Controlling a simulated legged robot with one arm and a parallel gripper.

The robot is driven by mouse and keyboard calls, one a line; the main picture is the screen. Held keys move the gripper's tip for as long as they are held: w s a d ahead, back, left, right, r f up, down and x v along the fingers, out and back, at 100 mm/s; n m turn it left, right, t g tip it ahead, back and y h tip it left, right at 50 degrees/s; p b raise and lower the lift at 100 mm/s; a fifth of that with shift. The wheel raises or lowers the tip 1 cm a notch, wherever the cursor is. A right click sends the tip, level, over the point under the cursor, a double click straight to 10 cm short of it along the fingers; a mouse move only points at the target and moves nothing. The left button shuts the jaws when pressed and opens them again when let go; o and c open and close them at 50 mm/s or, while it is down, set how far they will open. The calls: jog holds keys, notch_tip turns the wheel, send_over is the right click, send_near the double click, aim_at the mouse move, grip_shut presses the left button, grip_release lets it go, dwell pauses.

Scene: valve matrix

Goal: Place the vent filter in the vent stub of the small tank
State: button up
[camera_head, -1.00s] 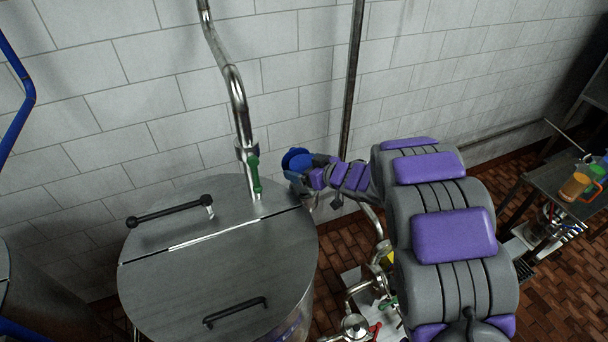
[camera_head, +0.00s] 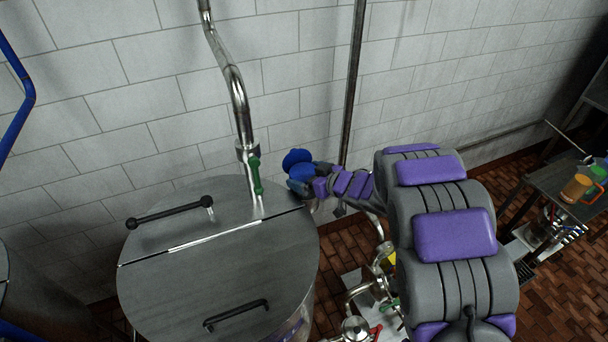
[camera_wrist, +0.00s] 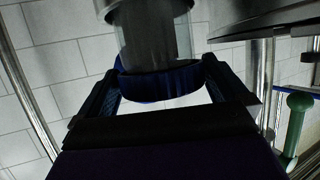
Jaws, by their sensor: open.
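The vent filter appears to be the blue-capped piece (camera_head: 297,158) by the wall, just right of the big lidded tank in the head view. In the wrist view the filter (camera_wrist: 160,82) shows as a blue ring under a clear cylinder with a grey upper part. My gripper (camera_wrist: 158,74) is open, with one finger on each side of the blue ring; I cannot tell whether they touch it. In the head view my gripper (camera_head: 304,176) is at the filter, just below it in the picture. I cannot make out the vent stub or the small tank.
A large steel tank lid (camera_head: 215,265) with black handles lies left of my gripper. A steel pipe (camera_head: 238,105) with a green valve handle (camera_head: 255,175) rises from it. A thin vertical pipe (camera_head: 352,85) stands behind my arm. A table (camera_head: 560,185) with cups is at right.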

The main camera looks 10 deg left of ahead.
jog(key=v, duration=1)
jog(key=shift+s+d+r, duration=0.15)
jog(key=shift+s+d, duration=0.05)
jog(key=shift+d, duration=0.1)
jog(key=w+d+r+m+t+h, duration=0.2)
jog(key=d+r+h, duration=0.15)
jog(key=d, duration=0.35)
jog(key=w+d+r+m+t+h, duration=0.2)
jog(key=d+h, duration=0.2)
jog(key=d, duration=0.2)
jog(key=s+d+r+m+g+h, duration=0.3)
jog(key=s+d+m+h, duration=0.3)
jog(key=s+d, duration=0.65)
jog(key=s+a+g, duration=0.1)
jog(key=s+g, duration=0.2)
jog(key=s, duration=0.7)
jog(key=s+a+m+g+y, duration=0.1)
jog(key=s+a+g, duration=0.1)
jog(key=s, duration=0.9)
jog(key=s+a+f+m+g+y, duration=0.1)
jog(key=s+g, duration=0.3)
jog(key=s, duration=0.7)
jog(key=shift+a+g, duration=0.3)
jog(key=shift+a, duration=0.05)
